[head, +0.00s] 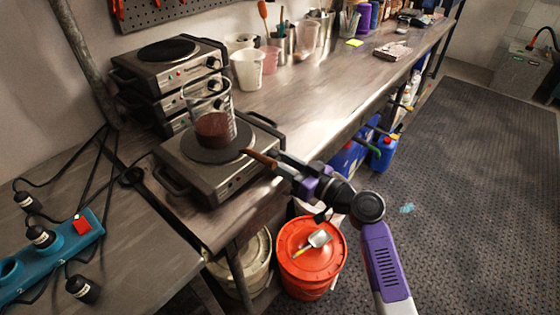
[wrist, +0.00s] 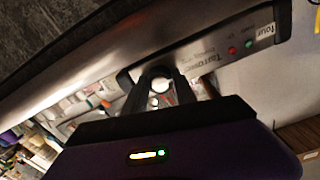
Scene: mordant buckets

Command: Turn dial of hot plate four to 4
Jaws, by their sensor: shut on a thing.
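Hot plate four (head: 182,170) is a grey metal hot plate at the near end of the bench, with a glass beaker (head: 216,125) of dark red liquid on its round top. In the wrist view its front panel (wrist: 215,60) shows a "Four" label, a red light and a green light. My gripper (wrist: 162,85) is at this panel, its two dark fingers shut on the pale dial (wrist: 160,86). The dial's marks and setting are too small to read. In the head view my gripper (head: 282,168) is at the plate's right front corner and the dial is hidden.
Stacked hot plates (head: 170,72) stand behind. A reddish-brown piece (head: 260,159) shows by my gripper. A red-lidded bucket (head: 309,245) and a pale bucket (head: 247,256) stand below the bench edge. A blue power strip (head: 50,258) lies at left. The dark floor mat (head: 460,190) is mostly clear.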

